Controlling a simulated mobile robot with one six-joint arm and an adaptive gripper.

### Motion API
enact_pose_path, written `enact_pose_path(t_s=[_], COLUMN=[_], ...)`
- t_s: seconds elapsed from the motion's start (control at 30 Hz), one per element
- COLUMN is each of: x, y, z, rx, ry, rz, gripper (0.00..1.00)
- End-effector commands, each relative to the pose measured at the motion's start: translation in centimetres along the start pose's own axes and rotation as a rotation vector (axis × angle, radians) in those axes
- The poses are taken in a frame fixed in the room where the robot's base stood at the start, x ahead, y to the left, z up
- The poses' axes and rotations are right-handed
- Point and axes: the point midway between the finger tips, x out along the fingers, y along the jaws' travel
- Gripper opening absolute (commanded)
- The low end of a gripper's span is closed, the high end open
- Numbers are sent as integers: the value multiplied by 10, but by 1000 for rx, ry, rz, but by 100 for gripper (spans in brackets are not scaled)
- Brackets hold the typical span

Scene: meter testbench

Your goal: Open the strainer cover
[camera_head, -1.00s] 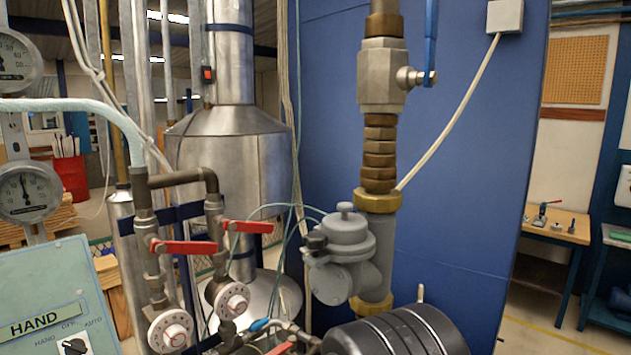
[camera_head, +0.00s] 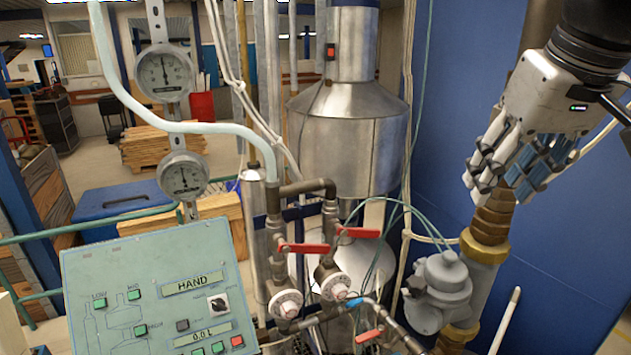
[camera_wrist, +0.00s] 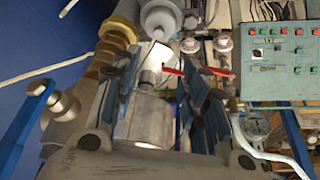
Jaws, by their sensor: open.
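The strainer looks to be the grey housing (camera_head: 440,290) on the brass-fitted pipe, with a round, knobbed cover (camera_head: 444,268) on top, low at the right in the head view. The cover appears seated on the housing. In the wrist view the grey housing (camera_wrist: 160,18) is at the top edge, partly cut off. My gripper (camera_head: 500,178) is at the upper right of the head view, above the strainer and in front of the vertical pipe. It is open, its fingers pointing down and apart from the cover. In the wrist view nothing is held between the fingers (camera_wrist: 165,95).
Red valve levers (camera_head: 305,248) and round dials (camera_head: 286,304) stand left of the strainer. Thin hoses loop beside it. The control panel (camera_head: 160,290) is at the lower left, a metal tank (camera_head: 350,150) behind. A blue wall (camera_head: 590,240) bounds the right.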

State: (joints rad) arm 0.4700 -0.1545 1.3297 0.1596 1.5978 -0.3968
Motion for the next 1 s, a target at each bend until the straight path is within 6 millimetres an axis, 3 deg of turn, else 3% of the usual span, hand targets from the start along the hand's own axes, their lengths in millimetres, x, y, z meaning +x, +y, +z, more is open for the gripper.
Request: enact_pose_path(t_s=[0.27,0.8,1.0], x=[35,148,170], y=[-1,-2,-1], z=[6,6,5], rx=[4,5,5], ry=[-11,-11,-9], rz=[-4,-4,-3], gripper=[41,41,41])
